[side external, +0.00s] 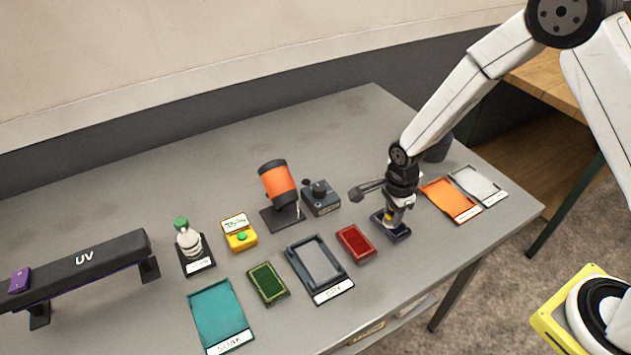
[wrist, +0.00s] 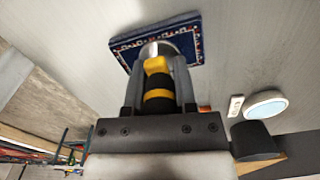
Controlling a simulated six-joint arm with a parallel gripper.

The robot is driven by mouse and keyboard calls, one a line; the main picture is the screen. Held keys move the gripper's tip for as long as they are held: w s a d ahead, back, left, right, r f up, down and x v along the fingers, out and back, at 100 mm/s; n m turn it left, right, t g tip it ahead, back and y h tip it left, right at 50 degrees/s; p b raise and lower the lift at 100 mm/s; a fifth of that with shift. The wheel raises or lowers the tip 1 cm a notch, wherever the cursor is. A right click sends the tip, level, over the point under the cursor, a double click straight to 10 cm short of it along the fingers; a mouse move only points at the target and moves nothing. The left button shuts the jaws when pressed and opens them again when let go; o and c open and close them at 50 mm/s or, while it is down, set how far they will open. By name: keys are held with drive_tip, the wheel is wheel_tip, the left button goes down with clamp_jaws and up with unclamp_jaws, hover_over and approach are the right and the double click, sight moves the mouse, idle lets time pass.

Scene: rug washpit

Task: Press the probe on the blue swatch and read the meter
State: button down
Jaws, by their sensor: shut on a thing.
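My gripper (side external: 396,203) is shut on a black probe with yellow bands (wrist: 158,98). The probe points down at the blue swatch (wrist: 120,50), a navy piece with a patterned border, which also shows in the side view (side external: 402,236). The probe's silvery end overlaps the swatch in the wrist view; whether it presses on it I cannot tell. A round white thing with a pale blue face (wrist: 266,103) lies to the right in the wrist view. It may be the meter; I see no reading on it.
A red swatch (side external: 356,243) and an orange tray (side external: 450,198) lie either side of the blue swatch. A grey tray (side external: 318,262), green swatch (side external: 267,283), teal tray (side external: 216,313), yellow box (side external: 240,237), orange cylinder (side external: 278,184) and UV bar (side external: 85,262) stand leftward. A dark cup (side external: 438,149) is behind.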

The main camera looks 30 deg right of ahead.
drive_tip(key=shift+s, duration=0.1)
drive_tip(key=shift+r, duration=3.45)
